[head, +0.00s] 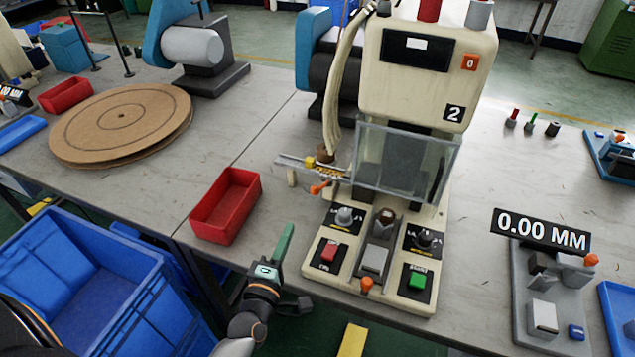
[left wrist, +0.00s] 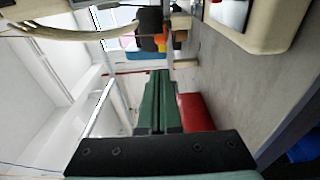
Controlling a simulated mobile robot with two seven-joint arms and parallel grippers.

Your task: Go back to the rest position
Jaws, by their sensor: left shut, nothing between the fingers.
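My left gripper (head: 287,232) is at the front edge of the table, between the red bin and the machine's control panel. Its green fingers point up and away in the head view and are clear of the machine. In the left wrist view its fingers (left wrist: 160,78) lie side by side, shut with nothing between them. My right gripper does not show in either view.
A cream press (head: 410,100) with a clear guard stands right of my left gripper. A red bin (head: 226,205) is to its left on the table. A blue crate (head: 130,283) stands below the table edge. A gauge (head: 545,300) sits far right.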

